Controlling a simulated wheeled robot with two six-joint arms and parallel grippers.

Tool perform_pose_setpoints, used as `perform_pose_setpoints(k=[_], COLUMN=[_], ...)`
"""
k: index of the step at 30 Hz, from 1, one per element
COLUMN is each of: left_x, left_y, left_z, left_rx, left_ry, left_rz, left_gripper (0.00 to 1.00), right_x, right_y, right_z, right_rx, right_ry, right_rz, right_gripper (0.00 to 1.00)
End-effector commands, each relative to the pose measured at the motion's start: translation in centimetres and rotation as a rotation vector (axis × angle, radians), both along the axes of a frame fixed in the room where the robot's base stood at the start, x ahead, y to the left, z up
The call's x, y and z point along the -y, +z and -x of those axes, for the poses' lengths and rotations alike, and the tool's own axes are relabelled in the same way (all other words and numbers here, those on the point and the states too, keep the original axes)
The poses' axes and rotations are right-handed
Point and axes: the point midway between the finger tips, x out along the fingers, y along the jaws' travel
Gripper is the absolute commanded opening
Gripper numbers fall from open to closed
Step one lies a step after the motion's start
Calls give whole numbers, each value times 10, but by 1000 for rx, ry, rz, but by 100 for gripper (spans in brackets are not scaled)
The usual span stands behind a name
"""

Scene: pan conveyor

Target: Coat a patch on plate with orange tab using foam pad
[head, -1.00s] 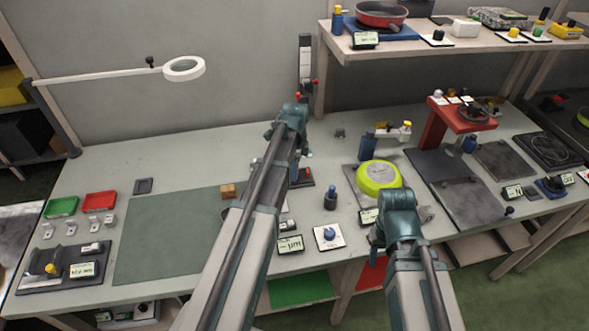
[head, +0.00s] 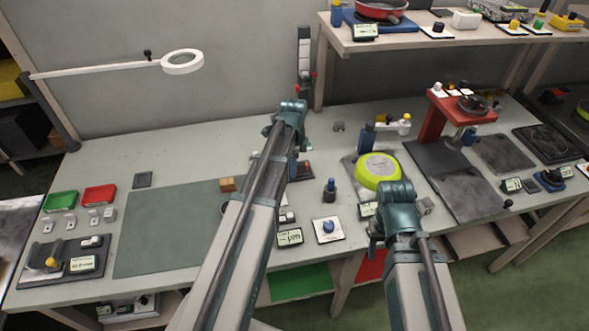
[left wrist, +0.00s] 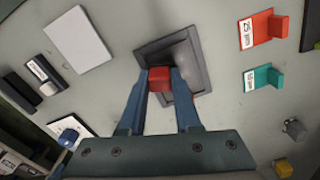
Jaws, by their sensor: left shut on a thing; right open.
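My left gripper (left wrist: 159,78) is shut on a small red block (left wrist: 159,79) in the left wrist view. I cannot tell whether this is the top of the foam pad. The block is over a dark grey square tray (left wrist: 196,60); contact is unclear. A piece with an orange-red tab (left wrist: 279,27) and a white label lies to the right, above one with a teal tab (left wrist: 273,77). In the head view my left arm hides most of that area. My right gripper (head: 376,246) is open and empty, in front of the yellow-green pan (head: 379,170). No patch or coating is discernible.
A dark green mat (head: 165,230) lies left of my left arm. A white card with a blue knob (head: 329,227) and a dark blue bottle (head: 330,190) stand between my arms. A red press (head: 437,115) stands at the right. The table's back left is clear.

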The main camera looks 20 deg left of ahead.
Motion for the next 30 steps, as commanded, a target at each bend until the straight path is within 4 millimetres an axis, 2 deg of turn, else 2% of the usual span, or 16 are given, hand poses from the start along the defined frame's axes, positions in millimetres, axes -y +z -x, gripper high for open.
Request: perform_pose_setpoints(k=[6,14,24,30], left_x=[-10,-12,-25,-26], left_y=[-1,-1,1,0], left_z=[-16,-18,-39,-40], left_rx=[1,2,1,1], left_ry=[1,0,0,0], left_rz=[0,-1,0,0], left_gripper=[0,0,0,0], right_x=[0,0,0,0], right_y=[-1,-1,1,0], right_z=[0,0,0,0], right_rx=[0,0,0,0], right_ry=[0,0,0,0], right_rz=[0,0,0,0], right_gripper=[50,50,50,50])
